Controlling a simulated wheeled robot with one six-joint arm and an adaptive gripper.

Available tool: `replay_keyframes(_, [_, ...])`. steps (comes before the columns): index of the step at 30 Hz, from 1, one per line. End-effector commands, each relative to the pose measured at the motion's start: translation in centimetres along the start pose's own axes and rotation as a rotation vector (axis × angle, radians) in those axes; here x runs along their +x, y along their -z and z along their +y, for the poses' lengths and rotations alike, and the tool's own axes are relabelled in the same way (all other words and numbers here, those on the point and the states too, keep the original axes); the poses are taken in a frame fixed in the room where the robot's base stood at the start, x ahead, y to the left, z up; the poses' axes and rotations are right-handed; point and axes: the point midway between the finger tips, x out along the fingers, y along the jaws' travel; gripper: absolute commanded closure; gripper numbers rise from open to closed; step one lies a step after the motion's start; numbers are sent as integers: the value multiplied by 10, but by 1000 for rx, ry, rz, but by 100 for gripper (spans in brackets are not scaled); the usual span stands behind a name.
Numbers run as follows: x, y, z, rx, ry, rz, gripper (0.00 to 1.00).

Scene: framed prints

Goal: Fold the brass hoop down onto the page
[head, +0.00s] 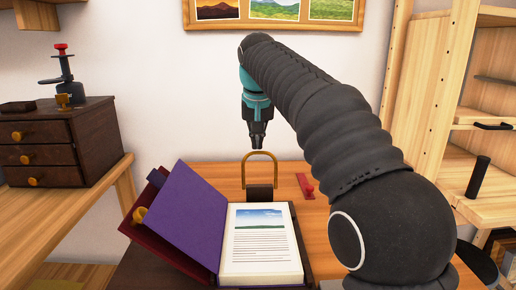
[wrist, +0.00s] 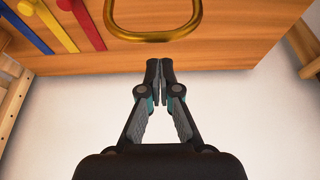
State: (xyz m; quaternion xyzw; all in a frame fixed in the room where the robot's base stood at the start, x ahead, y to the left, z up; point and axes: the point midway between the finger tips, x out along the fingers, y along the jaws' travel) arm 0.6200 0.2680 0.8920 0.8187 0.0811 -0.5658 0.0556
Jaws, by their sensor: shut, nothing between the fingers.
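The brass hoop (head: 260,153) stands upright as an arch on a dark block (head: 259,192) at the far edge of the open book. The page (head: 262,262) lies open toward me, with a landscape picture and lines of text. My gripper (head: 257,142) points down, just above the hoop's top in the head view. In the wrist view the fingertips (wrist: 160,64) are together and empty, a little apart from the rounded end of the hoop (wrist: 152,37). The hoop's other end is cut off there. I cannot tell the exact depth between them.
The book's purple cover (head: 190,215) stands tilted at the left. A red piece (head: 305,186) lies on the table right of the hoop. Red, yellow and blue strips (wrist: 82,22) show in the wrist view. A dark drawer box (head: 55,145) stands left; wooden shelves (head: 480,180) stand right.

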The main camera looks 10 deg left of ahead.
Motion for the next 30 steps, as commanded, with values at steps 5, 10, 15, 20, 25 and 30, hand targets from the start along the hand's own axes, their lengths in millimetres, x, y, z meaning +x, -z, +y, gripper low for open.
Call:
replay_keyframes(5, [-4,-16,0,0,-1,-2,100])
replay_keyframes(10, [-7,-21,0,1,-1,-2,100])
replay_keyframes(15, [-7,-22,0,1,-1,-2,100])
replay_keyframes(20, [-7,-22,0,1,-1,-1,100])
replay_keyframes(25, [-6,-24,0,0,0,17,100])
replay_keyframes(30, [-8,-27,0,-1,-1,50,100])
